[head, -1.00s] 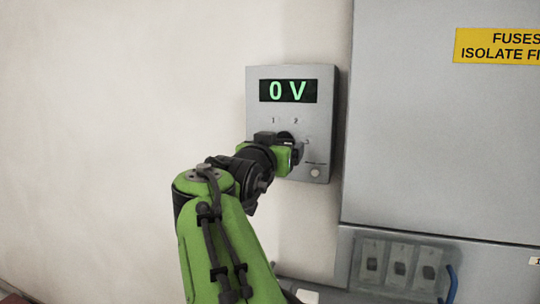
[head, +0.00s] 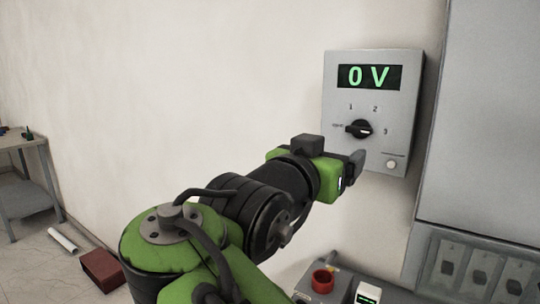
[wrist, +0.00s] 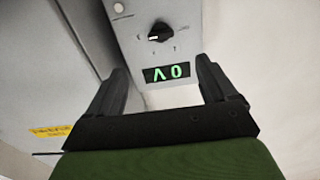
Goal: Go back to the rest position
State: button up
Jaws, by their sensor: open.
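My green and black gripper (head: 352,170) is in front of the grey wall panel (head: 340,112), just below and left of its black rotary knob (head: 360,129). The gripper appears apart from the knob. In the wrist view the two fingers (wrist: 165,92) are spread with nothing between them. The panel's display (head: 369,77) reads "0 V" in green. It shows upside down in the wrist view (wrist: 167,73), with the knob (wrist: 159,32) beyond it.
A grey cabinet (head: 480,110) stands to the right, with several switch-like units below. A red button (head: 322,280) is on a box at the bottom. A table (head: 25,175), a white tube (head: 62,240) and a reddish-brown block (head: 101,268) are at the left. The wall between is bare.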

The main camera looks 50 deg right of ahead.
jog(key=w+a+f+n+t+y+p, duration=0.65)
jog(key=a+f+n+y, duration=0.35)
jog(key=a, duration=0.2)
jog(key=s+a+f+n+g+y+p, duration=0.2)
jog(key=s+a+f+n+y, duration=0.1)
jog(key=a+f+y, duration=0.1)
jog(key=s+a+f+n+g+y+p, duration=0.1)
jog(key=s+a+f+n+y+p, duration=0.1)
jog(key=a+f, duration=0.4)
jog(key=s+a+n+y, duration=0.1)
jog(key=s+a, duration=0.1)
jog(key=a, duration=0.1)
jog(key=shift+a+f+g+y, duration=0.25)
jog(key=shift+g+y, duration=0.1)
jog(key=shift+y, duration=0.05)
jog(key=shift+w, duration=0.1)
jog(key=shift+d, duration=0.1)
